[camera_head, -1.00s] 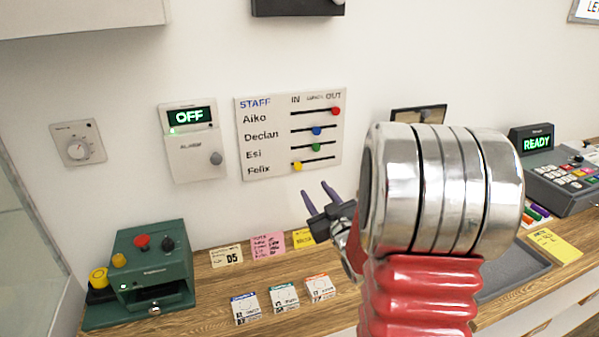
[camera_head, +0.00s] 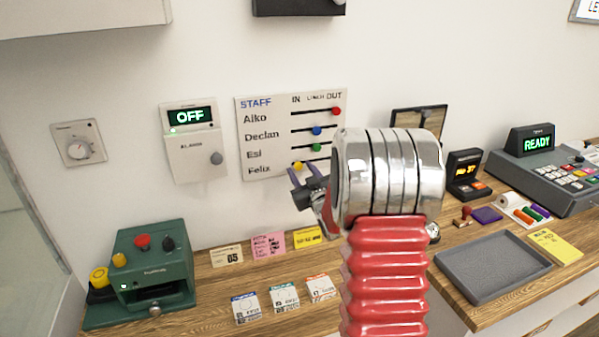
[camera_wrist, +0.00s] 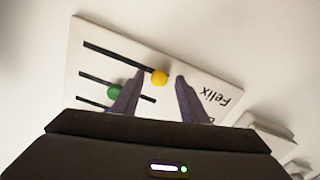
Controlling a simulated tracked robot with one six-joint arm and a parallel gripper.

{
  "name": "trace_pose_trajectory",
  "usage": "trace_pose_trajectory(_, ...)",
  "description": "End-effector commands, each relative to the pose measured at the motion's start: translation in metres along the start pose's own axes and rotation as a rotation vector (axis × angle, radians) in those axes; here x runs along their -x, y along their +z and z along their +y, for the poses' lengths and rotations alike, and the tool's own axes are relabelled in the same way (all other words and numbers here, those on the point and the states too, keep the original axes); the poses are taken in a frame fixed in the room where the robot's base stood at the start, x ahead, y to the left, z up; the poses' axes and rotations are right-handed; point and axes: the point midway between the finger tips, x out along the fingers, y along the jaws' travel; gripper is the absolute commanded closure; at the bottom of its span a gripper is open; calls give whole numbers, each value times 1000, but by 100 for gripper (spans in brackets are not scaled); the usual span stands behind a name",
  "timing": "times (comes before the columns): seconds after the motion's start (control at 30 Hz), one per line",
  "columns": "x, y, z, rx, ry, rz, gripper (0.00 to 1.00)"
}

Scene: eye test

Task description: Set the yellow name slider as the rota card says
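The white staff board (camera_head: 250,140) hangs on the wall with IN, LUNCH and OUT headings. The yellow slider (camera_head: 298,166) is on the Felix row at the left, IN end. My gripper (camera_head: 306,172) is at the board's lower edge by this slider. In the wrist view the yellow slider (camera_wrist: 159,77) shows between the tips of my open gripper (camera_wrist: 160,80), and I see no contact. A pink card (camera_head: 268,246) and a yellow card (camera_head: 308,238) lean at the wall. Their writing is too small to read, so I cannot tell which is the rota card.
The red slider (camera_head: 336,111) is at OUT; the blue (camera_head: 317,131) and green (camera_head: 316,148) sliders are mid-row, close above. An alarm panel (camera_head: 192,143) reads OFF at left. A green machine (camera_head: 150,270) and a grey tray (camera_head: 490,268) stand on the counter.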

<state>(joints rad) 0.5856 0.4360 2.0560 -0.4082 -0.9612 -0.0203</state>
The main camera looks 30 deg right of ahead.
Motion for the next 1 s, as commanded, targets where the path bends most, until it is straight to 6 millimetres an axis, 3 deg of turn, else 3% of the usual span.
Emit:
trace_pose_trajectory(0.37,-5,0,0,0,1,0,61)
trace_pose_trajectory(0.9,-5,0,0,0,0,0,99)
trace_pose_trajectory(1.0,-5,0,0,0,0,0,100)
